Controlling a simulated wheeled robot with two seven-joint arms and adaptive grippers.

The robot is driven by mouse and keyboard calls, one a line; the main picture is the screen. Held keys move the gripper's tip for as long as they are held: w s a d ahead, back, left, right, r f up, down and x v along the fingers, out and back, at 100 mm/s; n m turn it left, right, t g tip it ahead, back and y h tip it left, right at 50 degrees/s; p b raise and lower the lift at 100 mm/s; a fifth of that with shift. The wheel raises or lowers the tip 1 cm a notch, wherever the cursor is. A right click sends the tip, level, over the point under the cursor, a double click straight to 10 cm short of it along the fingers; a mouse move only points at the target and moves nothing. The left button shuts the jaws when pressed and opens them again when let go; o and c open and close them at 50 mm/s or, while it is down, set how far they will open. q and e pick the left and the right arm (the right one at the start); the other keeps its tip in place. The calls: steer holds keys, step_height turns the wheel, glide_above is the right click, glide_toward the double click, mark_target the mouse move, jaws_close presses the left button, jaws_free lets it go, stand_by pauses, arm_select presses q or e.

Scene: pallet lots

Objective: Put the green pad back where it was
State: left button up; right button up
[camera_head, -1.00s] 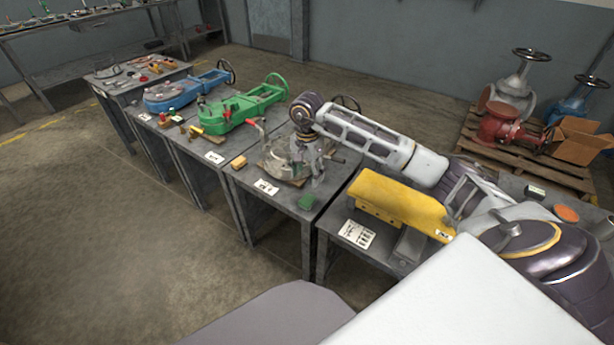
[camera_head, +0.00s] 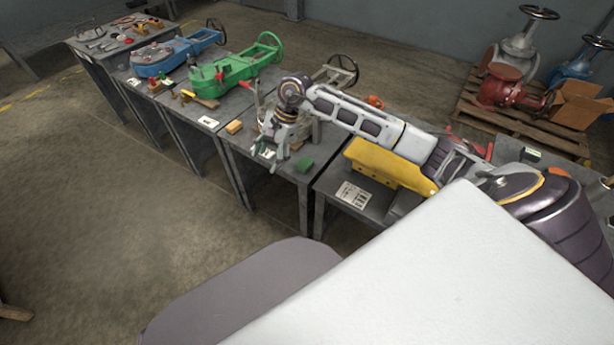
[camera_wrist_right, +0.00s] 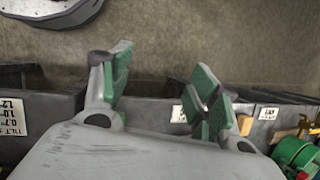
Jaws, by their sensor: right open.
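The green pad (camera_head: 303,165) lies on the grey table with the grey valve fixture, near its front right corner in the head view. My right gripper (camera_head: 266,160) is left of the pad, over the table's front edge and apart from the pad. In the right wrist view its two green-faced fingers (camera_wrist_right: 165,92) are spread, with nothing between them. I cannot make out the pad on the table in that view. My left gripper is in neither view.
The grey fixture (camera_head: 312,128) is partly hidden behind my right arm. A yellow block (camera_head: 234,127) lies on the same table. A yellow fixture (camera_head: 385,167) stands on the table to the right. A green fixture (camera_head: 235,72) and a blue one (camera_head: 165,55) stand further left.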

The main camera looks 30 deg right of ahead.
steer(key=w+a+r+m+t+y, duration=0.1)
steer(key=a+r+m+t+y, duration=0.35)
steer(key=a, duration=0.45)
steer(key=w+a+r+m+t+y, duration=0.1)
steer(key=a+r+m+t+y, duration=0.15)
steer(key=a+m+y, duration=0.45)
steer(key=w+d+f+m+t+h, duration=0.25)
steer(key=d+m+t+h, duration=0.3)
steer(key=m, duration=0.65)
steer(key=w+d+f+m+t+h, duration=0.2)
steer(key=d+f+m+t+h, duration=0.3)
steer(key=m, duration=0.8)
steer(key=s+d+f+m+g+h, duration=0.4)
steer(key=s+f+m+g+h, duration=0.15)
steer(key=f+m, duration=0.4)
steer(key=s+a+f+m+g, duration=0.1)
steer(key=s+f+m+g, duration=0.3)
steer(key=s+f, duration=0.5)
steer(key=s+f+m+g, duration=0.5)
steer(key=s+f+g, duration=0.2)
steer(key=s, duration=1)
step_height(320, 180, down, 2)
steer(key=shift+s+a+f, duration=0.2)
steer(key=shift+s+a, duration=0.05)
steer(key=shift+a, duration=0.1)
